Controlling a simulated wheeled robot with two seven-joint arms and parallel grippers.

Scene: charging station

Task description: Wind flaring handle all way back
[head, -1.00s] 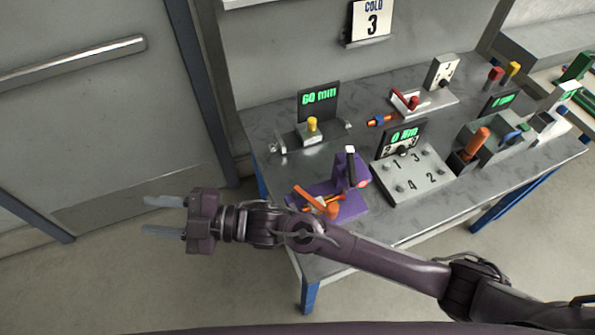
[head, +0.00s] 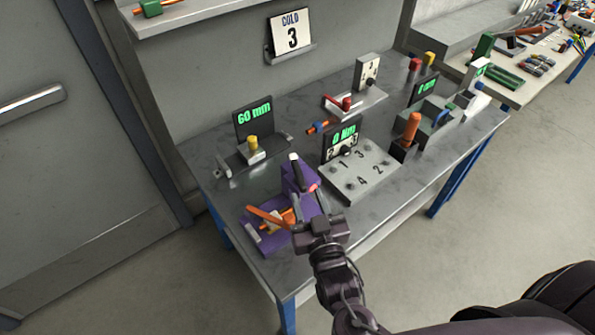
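A purple device (head: 300,180) stands on its purple base at the near left corner of the bench. A black handle with a pale tip (head: 295,170) rises from its top, and an orange lever (head: 266,216) lies low over the left of the base. I cannot tell which is the flaring handle. My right gripper (head: 312,206) is right beside the device, at its near right side, with its fingers pointing away from me. The fingers look apart with nothing between them; contact with the device cannot be told. The gripper hides part of the base. My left gripper is out of view.
A numbered plate (head: 372,182) with a display lies right of the device. A fixture reading 60 mm (head: 253,118) stands behind it. An orange-handled fixture (head: 411,128) is further right. Floor is clear in front.

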